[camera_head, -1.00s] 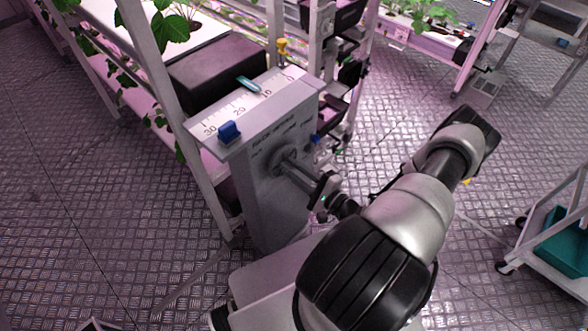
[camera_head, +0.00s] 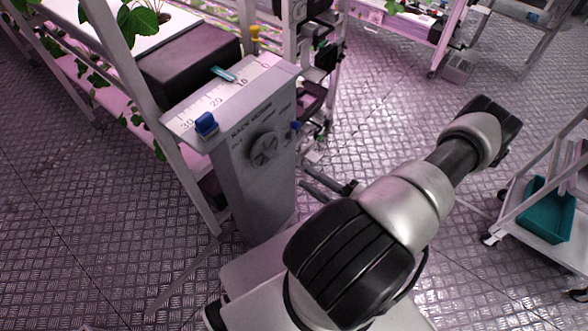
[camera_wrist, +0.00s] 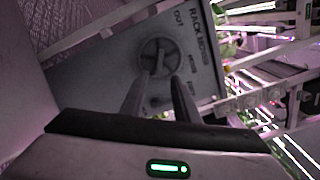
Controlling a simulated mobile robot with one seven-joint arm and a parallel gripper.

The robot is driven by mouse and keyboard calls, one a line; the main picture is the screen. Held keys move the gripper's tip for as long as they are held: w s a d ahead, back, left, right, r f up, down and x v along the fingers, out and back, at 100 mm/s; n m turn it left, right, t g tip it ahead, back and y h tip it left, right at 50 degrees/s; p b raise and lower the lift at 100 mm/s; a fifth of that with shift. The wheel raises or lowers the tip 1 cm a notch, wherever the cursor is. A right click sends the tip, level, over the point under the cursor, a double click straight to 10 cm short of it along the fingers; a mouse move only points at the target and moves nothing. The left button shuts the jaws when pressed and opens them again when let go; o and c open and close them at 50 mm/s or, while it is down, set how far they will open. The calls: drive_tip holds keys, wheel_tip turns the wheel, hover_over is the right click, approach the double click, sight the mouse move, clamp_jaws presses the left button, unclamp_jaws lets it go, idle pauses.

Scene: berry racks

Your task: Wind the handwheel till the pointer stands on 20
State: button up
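The handwheel (camera_head: 265,148), a grey spoked disc, is on the front face of the grey rack-mover box (camera_head: 255,190); it also shows in the wrist view (camera_wrist: 158,58). On the box's top is a white scale (camera_head: 205,100) marked 0 to 30. The teal pointer (camera_head: 223,74) stands near 10, slightly toward 20. My gripper (camera_head: 305,176) is off the wheel, to its lower right in the head view. In the wrist view its two fingers (camera_wrist: 160,78) are apart with nothing between them, pointing at the wheel.
A small blue knob (camera_head: 295,126) is at the box's right edge. A plant rack stands behind. A cart with a teal bin (camera_head: 548,212) is at right.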

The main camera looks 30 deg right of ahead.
drive_tip(key=v, duration=0.4)
